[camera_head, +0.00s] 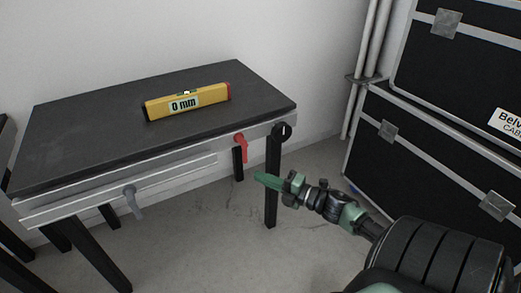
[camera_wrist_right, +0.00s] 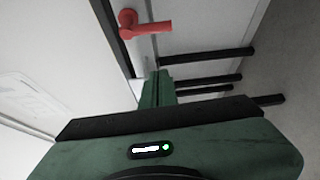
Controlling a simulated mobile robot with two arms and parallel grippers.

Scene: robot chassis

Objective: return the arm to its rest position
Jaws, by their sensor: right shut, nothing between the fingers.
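My right arm comes in from the lower right in the head view. Its green gripper (camera_head: 268,181) is shut and empty, in the air in front of the table's right end, below the red handle. In the right wrist view the gripper's closed fingers (camera_wrist_right: 157,88) point toward the table's side. My left gripper is not in view.
A dark-topped table (camera_head: 70,150) bears a yellow level (camera_head: 187,102) reading "0 mm". A red handle (camera_head: 240,146) and a grey handle (camera_head: 133,202) stick out from its front. Black cases (camera_head: 440,140) stand stacked at right. Clear floor (camera_head: 200,240) lies in front.

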